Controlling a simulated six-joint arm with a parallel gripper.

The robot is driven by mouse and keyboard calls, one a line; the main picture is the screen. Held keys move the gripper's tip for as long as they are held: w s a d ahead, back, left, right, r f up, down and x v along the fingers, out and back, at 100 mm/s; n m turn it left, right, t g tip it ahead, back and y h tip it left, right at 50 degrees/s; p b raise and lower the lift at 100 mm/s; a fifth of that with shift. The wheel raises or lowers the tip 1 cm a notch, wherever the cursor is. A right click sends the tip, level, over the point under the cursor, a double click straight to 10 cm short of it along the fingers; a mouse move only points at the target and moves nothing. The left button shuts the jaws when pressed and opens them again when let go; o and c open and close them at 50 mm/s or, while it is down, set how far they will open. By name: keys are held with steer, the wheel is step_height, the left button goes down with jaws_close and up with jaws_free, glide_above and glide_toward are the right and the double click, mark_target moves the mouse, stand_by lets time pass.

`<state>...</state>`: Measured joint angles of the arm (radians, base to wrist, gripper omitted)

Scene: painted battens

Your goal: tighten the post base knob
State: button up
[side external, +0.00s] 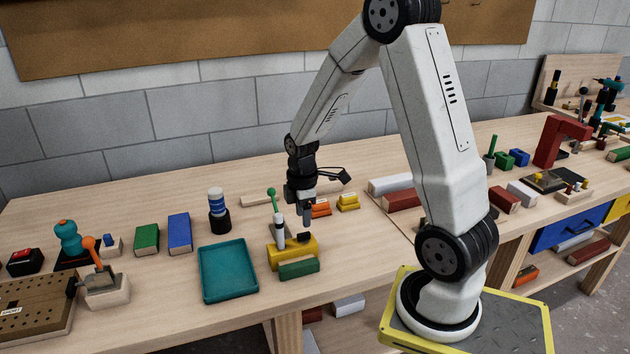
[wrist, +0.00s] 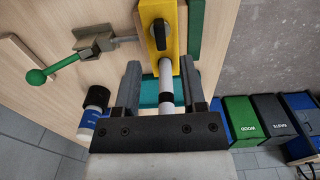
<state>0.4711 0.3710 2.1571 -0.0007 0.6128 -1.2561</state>
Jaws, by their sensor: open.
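The post base is a yellow block (side external: 292,253) on the bench, left of my arm. Its black knob (side external: 304,237) sits on top toward the right end, and shows in the wrist view (wrist: 160,34) as a dark bar on a pale round face. A pale post (side external: 279,232) stands on the block; it appears in the wrist view (wrist: 165,76) with a black band, between the fingers in the picture. A green-ended handle (side external: 271,191) rises nearby, also in the wrist view (wrist: 37,77). My gripper (side external: 305,220) is open above the knob, apparently apart from it.
A green batten (side external: 299,269) lies along the block's front. A teal tray (side external: 229,271) is to its left, with a blue-and-white bottle (side external: 219,210) behind. Orange and yellow pieces (side external: 348,202) sit behind my gripper.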

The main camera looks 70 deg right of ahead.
mark_target(304, 233)
steer(key=shift+f, duration=2.75)
jaws_close()
